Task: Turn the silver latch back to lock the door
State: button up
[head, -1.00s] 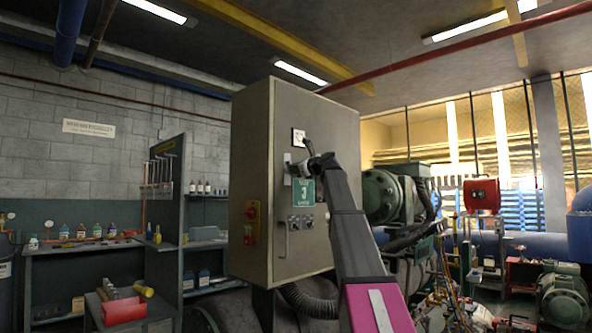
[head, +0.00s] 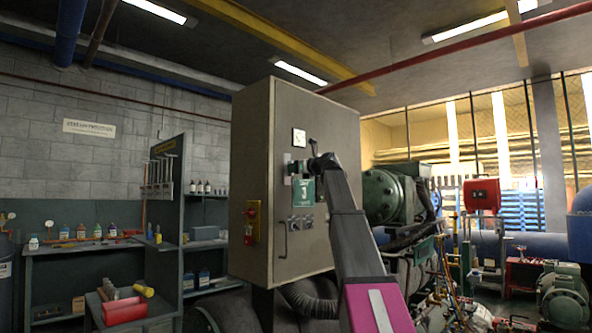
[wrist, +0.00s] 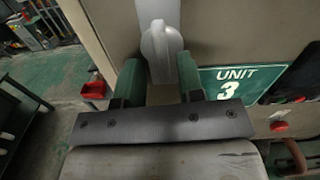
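The silver latch (wrist: 160,45) is a rounded knob on a pale metal plate on the grey cabinet door (wrist: 215,30). In the wrist view it stands upright between the two green fingers of my gripper (wrist: 145,65), close to the right finger, with a gap to the left one. Contact with the right finger cannot be told. In the head view my gripper (head: 299,168) is at the cabinet front (head: 258,170), beside the latch plate (head: 287,158). The latch itself is mostly hidden there. The door looks flush with the cabinet.
A green "UNIT 3" sign (wrist: 238,80) is just right of my gripper. A tool shelf (head: 167,200) stands to the left.

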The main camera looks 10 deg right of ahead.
jog(key=v, duration=0.9)
dwell(0.6)
jog(key=w+a+f+n+g+h, duration=0.15)
jog(key=f+n, duration=0.25)
jog(key=f, duration=1.5)
jog(key=w+a+f+n+g+h, duration=0.1)
jog(key=a+f+n+g+h, duration=0.2)
jog(key=f, duration=1.6)
jog(key=s+f+n+g+h, duration=0.15)
jog(key=s+f+n, duration=0.25)
jog(key=f, duration=0.8)
jog(key=s+f+n+g, duration=0.3)
jog(key=s+f+n, duration=0.1)
jog(key=f, duration=0.8)
jog(key=s+a+f+n+g+h, duration=0.1)
jog(key=s+f+n+g+h, duration=0.3)
jog(key=s+f+n, duration=0.8)
jog(key=s+f+g, duration=0.1)
jog(key=s+f, duration=1)
jog(key=f, duration=0.3)
jog(key=shift+s+f+n+g+h, duration=0.25)
jog(key=shift+s+n+g+h, duration=0.05)
jog(key=shift+s+n, duration=0.1)
